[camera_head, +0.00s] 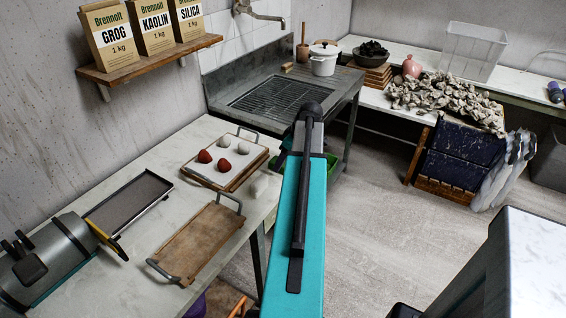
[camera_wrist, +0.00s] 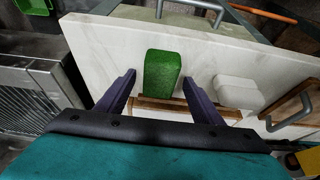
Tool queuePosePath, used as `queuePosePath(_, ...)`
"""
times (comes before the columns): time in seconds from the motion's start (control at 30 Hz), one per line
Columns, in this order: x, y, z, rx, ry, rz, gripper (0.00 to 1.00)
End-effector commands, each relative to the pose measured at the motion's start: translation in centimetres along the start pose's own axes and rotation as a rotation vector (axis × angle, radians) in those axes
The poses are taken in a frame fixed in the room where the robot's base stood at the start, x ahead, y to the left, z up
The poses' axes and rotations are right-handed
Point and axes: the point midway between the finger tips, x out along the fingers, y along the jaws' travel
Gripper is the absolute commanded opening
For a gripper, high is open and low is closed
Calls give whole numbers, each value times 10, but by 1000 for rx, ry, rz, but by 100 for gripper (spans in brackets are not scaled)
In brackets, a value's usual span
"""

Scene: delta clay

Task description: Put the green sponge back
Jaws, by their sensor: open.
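The green sponge (camera_wrist: 163,75) lies on the pale tabletop (camera_wrist: 105,62) in the wrist view. My gripper (camera_wrist: 159,84) is open, with one dark finger on each side of the sponge. A gap shows between each finger and the sponge, so it is not gripped. Whether the fingertips are level with it, I cannot tell.
A white block (camera_wrist: 238,92) lies right of the sponge. A tray with red and white lumps (camera_head: 215,183) and a wooden handled board (camera_head: 195,245) are on the left table (camera_head: 150,155). The sink unit (camera_head: 225,88) stands behind. A green container (camera_head: 335,162) shows beneath it.

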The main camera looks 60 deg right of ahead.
Motion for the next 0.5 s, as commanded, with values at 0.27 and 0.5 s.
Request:
queuePosePath(0.27,-32,1,0,1,1,3,61)
queuePosePath(0.5,-61,1,0,1,1,2,61)
